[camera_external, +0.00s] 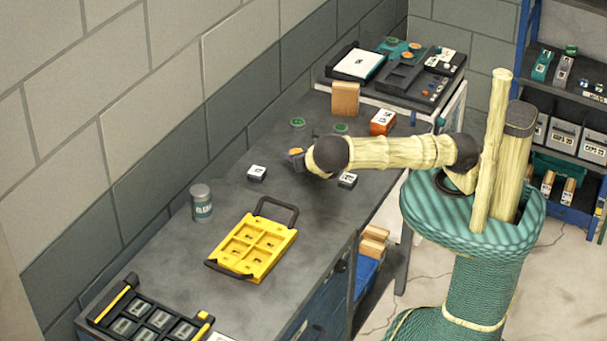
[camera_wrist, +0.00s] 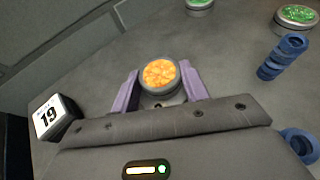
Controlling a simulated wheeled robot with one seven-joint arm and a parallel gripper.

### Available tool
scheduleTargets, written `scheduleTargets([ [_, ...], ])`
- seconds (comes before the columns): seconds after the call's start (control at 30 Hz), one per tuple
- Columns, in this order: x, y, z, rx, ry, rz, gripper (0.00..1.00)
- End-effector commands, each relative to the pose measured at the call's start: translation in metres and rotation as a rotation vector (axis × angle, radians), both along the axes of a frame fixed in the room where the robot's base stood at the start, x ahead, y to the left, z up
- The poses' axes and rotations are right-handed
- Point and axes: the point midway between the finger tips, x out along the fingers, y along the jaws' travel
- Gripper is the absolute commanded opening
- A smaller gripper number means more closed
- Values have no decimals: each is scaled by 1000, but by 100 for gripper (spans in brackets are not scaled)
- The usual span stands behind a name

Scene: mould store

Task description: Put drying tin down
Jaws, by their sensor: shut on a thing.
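A small round grey tin with orange beads (camera_wrist: 159,74) sits between the purple fingers of my gripper (camera_wrist: 160,88) in the wrist view; I take it as the drying tin. My gripper is shut on its sides. In the external view my gripper (camera_external: 294,158) is over the middle of the grey workbench (camera_external: 185,262), and the tin shows as a small orange spot (camera_external: 296,151). I cannot tell whether the tin's base touches the bench. Two similar tins with green beads stand beyond it, one (camera_external: 298,122) left of the other (camera_external: 340,127).
A block marked 19 (camera_wrist: 54,116) stands left of my gripper. Blue cylindrical pieces (camera_wrist: 282,57) are at the right. A yellow tray (camera_external: 254,248), a grey-teal can (camera_external: 201,203) and a black crate (camera_external: 150,315) are nearer the camera.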

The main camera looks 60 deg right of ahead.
Motion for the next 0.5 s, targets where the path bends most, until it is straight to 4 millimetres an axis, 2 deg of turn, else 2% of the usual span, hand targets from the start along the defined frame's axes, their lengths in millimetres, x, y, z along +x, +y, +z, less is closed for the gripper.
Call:
scheduleTargets([
  [0.3,0,0,-2,0,-1,1,22],
  [0.33,0,0,-2,1,-2,1,49],
  [0.43,0,0,-1,1,-2,1,66],
  [0.5,0,0,-1,1,-2,1,66],
])
